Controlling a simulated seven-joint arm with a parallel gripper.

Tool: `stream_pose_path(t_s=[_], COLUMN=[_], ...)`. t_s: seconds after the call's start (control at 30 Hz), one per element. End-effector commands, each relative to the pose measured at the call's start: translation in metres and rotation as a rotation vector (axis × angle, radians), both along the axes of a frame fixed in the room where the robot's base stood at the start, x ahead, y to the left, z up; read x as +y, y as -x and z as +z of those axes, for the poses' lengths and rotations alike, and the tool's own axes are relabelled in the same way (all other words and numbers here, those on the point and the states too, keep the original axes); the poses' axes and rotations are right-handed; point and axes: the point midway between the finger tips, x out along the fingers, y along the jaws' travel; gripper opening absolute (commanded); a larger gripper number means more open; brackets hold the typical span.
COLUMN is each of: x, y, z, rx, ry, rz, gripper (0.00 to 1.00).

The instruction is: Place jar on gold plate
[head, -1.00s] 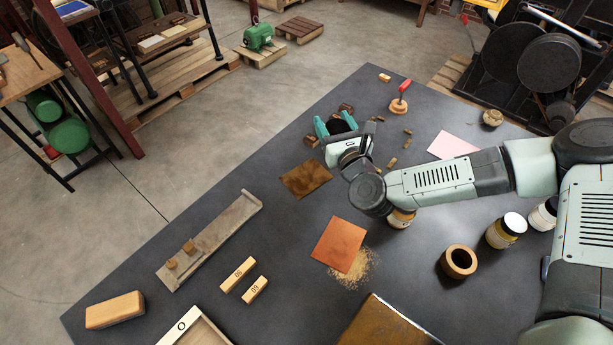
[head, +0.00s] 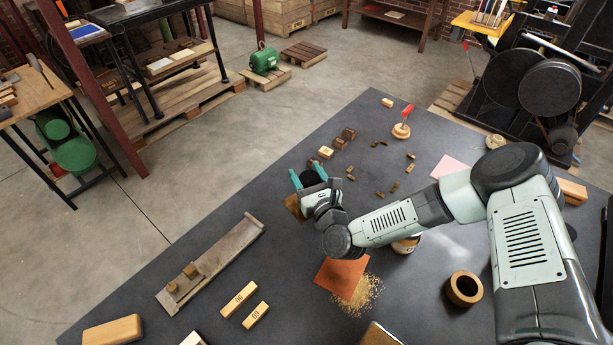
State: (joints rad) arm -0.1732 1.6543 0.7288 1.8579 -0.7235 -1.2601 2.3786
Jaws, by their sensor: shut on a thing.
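My gripper (head: 308,176) has its two teal fingers closed around a dark, round-topped thing, which appears to be the jar (head: 311,181). Most of its side is hidden by the fingers and wrist. I cannot tell whether the jar touches the plate. An orange copper plate (head: 338,272) lies nearer, in front of my wrist.
Golden granules (head: 362,296) spill beside the copper plate. Another jar (head: 405,246) stands partly under my forearm. A wooden ring-shaped pot (head: 464,289) is at right. Small type blocks (head: 325,153) and a red-handled stamp (head: 402,127) lie beyond.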

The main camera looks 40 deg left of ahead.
Motion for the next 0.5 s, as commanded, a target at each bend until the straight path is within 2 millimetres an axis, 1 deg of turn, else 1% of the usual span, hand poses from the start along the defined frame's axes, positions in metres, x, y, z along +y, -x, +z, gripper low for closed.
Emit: stream_pose_path(t_s=[0.07,0.37,0.4,0.5], x=[0.0003,-0.0001,-0.0002,-0.0001], y=[0.0001,-0.0003,-0.0004,-0.0003], z=[-0.0054,-0.0076,-0.0087,-0.0082], rx=[0.0,0.001,0.001,0.001], ry=[-0.002,-0.002,0.0,0.0], rz=[0.0,-0.001,-0.001,-0.001], gripper=[0.2,0.2,0.61,0.76])
